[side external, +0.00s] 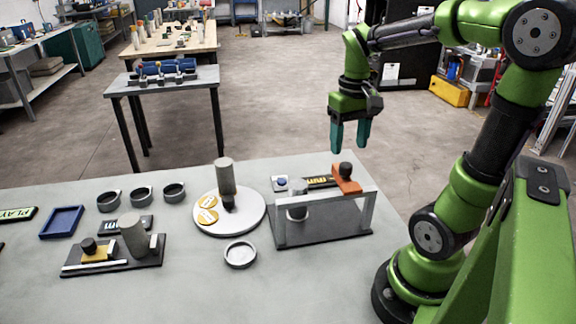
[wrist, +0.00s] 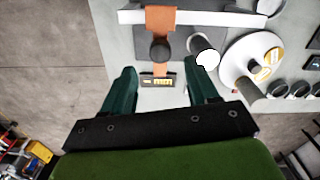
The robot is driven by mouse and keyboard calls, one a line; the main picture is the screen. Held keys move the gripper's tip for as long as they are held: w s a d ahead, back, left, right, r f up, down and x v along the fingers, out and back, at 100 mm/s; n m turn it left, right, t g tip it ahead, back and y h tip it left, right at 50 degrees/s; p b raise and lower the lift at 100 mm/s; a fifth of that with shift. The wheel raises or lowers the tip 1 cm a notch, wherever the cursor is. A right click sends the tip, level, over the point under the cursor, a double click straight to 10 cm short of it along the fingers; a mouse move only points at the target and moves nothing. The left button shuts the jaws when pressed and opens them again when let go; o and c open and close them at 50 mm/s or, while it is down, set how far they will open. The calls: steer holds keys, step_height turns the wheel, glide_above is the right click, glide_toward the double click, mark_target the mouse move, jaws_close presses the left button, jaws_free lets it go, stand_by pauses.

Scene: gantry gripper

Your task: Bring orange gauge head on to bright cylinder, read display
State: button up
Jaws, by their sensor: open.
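The orange gauge head (side external: 346,184) with a dark round knob sits on the grey gantry's crossbar (side external: 312,194), toward its right end. In the wrist view the gauge head (wrist: 160,22) straddles the bar, its knob (wrist: 159,51) between my fingers in the picture. The bright cylinder (side external: 298,212) stands under the gantry, left of the gauge head and partly hidden by the bar. In the wrist view the cylinder (wrist: 206,57) is right of the head. The display (side external: 320,182) lies behind the bar; its digits are too small to read. My gripper (side external: 350,147) is open and empty, above the gauge head.
A white round plate (side external: 256,212) with a grey post and tan discs stands left of the gantry. A small ring dish (side external: 240,254) lies in front of it. Farther left are a dark fixture (side external: 145,252), dark rings and a blue tray (side external: 62,222). The air around my gripper is clear.

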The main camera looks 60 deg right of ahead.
mark_target(346, 165)
step_height(346, 165, down, 6)
steer(key=shift+r, duration=0.15)
jaws_close()
stand_by(0.4)
